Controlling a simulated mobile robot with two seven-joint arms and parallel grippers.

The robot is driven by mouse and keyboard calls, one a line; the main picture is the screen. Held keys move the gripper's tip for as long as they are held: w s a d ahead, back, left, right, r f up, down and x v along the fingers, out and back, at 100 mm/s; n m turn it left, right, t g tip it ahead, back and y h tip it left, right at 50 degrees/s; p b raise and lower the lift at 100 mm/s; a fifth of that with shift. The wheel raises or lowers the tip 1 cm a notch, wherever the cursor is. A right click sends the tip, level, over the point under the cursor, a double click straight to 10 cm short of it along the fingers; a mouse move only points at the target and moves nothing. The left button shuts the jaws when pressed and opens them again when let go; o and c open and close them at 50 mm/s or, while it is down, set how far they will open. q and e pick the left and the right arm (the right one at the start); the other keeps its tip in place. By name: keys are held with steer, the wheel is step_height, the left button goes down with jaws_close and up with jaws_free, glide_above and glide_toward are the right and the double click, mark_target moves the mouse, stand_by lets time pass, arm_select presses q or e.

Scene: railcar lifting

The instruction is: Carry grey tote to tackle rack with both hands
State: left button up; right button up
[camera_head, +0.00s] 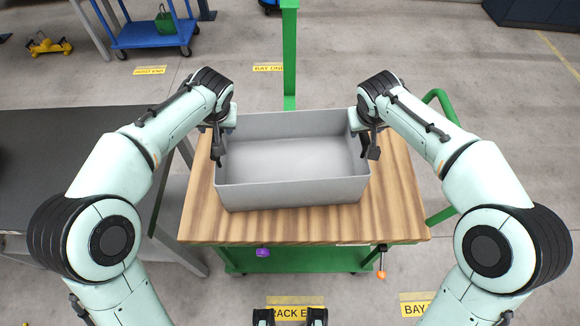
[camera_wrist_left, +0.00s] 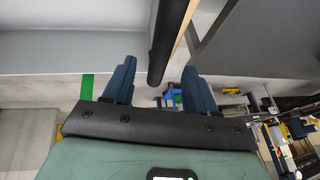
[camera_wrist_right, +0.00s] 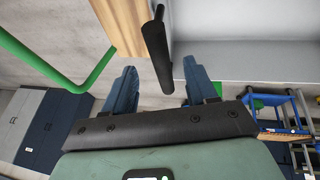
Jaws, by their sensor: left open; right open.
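The grey tote (camera_head: 290,189) stands upright and empty on the wooden top of a green cart (camera_head: 400,205). My left gripper (camera_head: 217,150) is at the tote's left end, and my right gripper (camera_head: 370,147) is at its right end. In the left wrist view, a black handle bar (camera_wrist_left: 167,42) on the tote's side lies ahead of and between the open fingers (camera_wrist_left: 156,80). In the right wrist view, a similar black bar (camera_wrist_right: 157,52) lies between the open fingers (camera_wrist_right: 160,80). Whether the fingers touch the bars is not clear.
A dark table (camera_head: 70,160) stands close on the left. A green post (camera_head: 289,55) rises behind the tote, and a green rail (camera_head: 440,100) curves at the cart's right. A blue trolley (camera_head: 150,33) stands at the back left. Floor is open at the back right.

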mark_target(363, 134)
arm_select(q)
steer(key=x, duration=0.7)
steer(key=shift+w+a+f, duration=0.1)
steer(key=shift+w+f, duration=0.1)
steer(key=shift+f, duration=0.1)
arm_select(e)
steer(key=x, duration=0.8)
steer(key=shift+w+r, duration=0.1)
arm_select(q)
jaws_close()
arm_select(e)
jaws_close()
arm_select(q)
steer(key=shift+w+r, duration=0.1)
arm_select(e)
steer(key=shift+a+r, duration=0.1)
steer(key=shift+r, duration=0.05)
